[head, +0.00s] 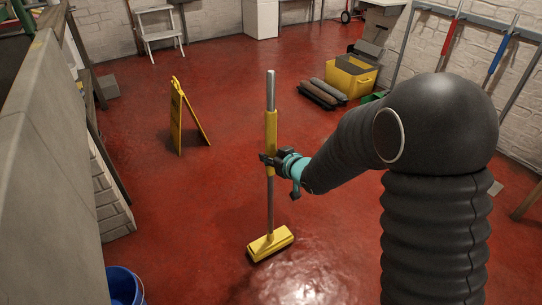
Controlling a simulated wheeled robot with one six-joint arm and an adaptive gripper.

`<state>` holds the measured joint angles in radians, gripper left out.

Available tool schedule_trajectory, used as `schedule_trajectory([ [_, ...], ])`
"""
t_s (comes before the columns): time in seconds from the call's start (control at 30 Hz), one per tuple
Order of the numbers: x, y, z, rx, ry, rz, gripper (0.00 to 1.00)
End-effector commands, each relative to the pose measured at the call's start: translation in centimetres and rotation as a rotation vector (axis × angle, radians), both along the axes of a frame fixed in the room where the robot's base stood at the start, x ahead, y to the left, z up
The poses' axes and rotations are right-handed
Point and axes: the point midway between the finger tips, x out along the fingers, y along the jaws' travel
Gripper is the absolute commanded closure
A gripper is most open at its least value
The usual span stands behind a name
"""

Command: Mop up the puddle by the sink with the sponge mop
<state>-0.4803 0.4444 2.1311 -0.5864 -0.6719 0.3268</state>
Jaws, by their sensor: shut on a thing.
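The sponge mop (271,128) stands about upright, with a grey pole, a yellow grip sleeve and a yellow head (270,243) at the floor. My gripper (269,160) is shut on the pole near the lower end of the yellow sleeve. A glossy bright patch (305,284) lies on the red floor just in front of the mop head. I cannot tell whether it is the puddle or only reflected light, nor whether the head touches the floor. I cannot make out a sink for certain.
A yellow wet-floor sign (183,115) stands behind and left of the mop. A blue bucket (124,287) is at the lower left beside a grey panel (50,170). A yellow bin (350,77) and dark rolls (322,94) lie farther back. The middle floor is clear.

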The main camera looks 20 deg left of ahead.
Motion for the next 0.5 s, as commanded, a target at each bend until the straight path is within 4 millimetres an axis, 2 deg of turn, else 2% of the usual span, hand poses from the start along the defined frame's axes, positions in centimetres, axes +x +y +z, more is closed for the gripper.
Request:
schedule_trajectory([
  [0.5,0.03,0.03,-0.53,0.002,-0.001,0.0,1.0],
])
